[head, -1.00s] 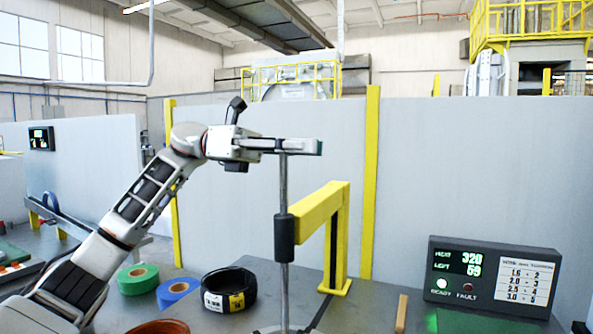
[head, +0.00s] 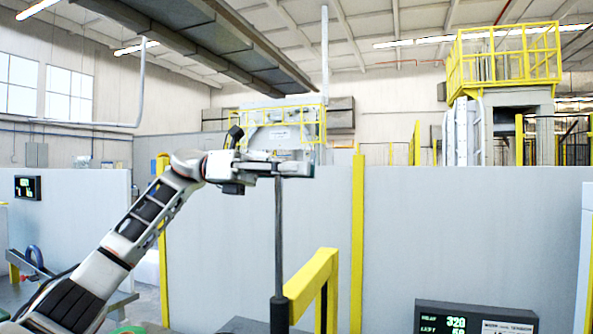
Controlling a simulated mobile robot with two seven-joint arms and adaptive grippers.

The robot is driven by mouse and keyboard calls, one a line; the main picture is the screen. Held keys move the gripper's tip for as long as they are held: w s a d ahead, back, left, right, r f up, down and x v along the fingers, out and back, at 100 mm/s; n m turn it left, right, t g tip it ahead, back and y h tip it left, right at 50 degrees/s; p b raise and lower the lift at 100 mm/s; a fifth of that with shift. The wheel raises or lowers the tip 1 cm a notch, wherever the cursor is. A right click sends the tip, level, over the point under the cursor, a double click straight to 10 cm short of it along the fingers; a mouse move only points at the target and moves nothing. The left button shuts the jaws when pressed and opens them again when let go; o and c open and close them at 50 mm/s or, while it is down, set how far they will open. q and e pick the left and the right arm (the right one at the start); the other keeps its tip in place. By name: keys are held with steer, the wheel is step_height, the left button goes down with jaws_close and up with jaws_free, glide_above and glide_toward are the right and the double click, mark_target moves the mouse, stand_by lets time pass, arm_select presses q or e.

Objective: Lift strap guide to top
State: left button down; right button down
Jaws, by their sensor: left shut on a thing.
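The strap guide shows as a thin grey upright rod (head: 279,235) in the head view. Its lower part runs down into a black sleeve (head: 279,316) at the end of a yellow bracket (head: 314,280). My left gripper (head: 292,168) is shut on the rod's top end, with its fingers level and pointing right. A long length of rod stands bare between the gripper and the sleeve. The rod looks upright. The rod below the sleeve is out of the picture. My right gripper is not in view.
A display box (head: 474,317) stands at the lower right, cut off by the picture edge. Grey wall panels (head: 455,240) and a yellow post (head: 358,240) stand behind the rod. The air around the gripper looks clear.

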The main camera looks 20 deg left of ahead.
arm_select(q)
steer(key=shift+a+r, duration=0.15)
steer(key=shift+r, duration=0.25)
steer(key=c, duration=2)
jaws_free()
steer(key=shift+c, duration=0.2)
steer(key=shift+f, duration=0.1)
steer(key=a, duration=1.1)
steer(key=shift+s+a, duration=0.35)
steer(key=shift+a, duration=0.05)
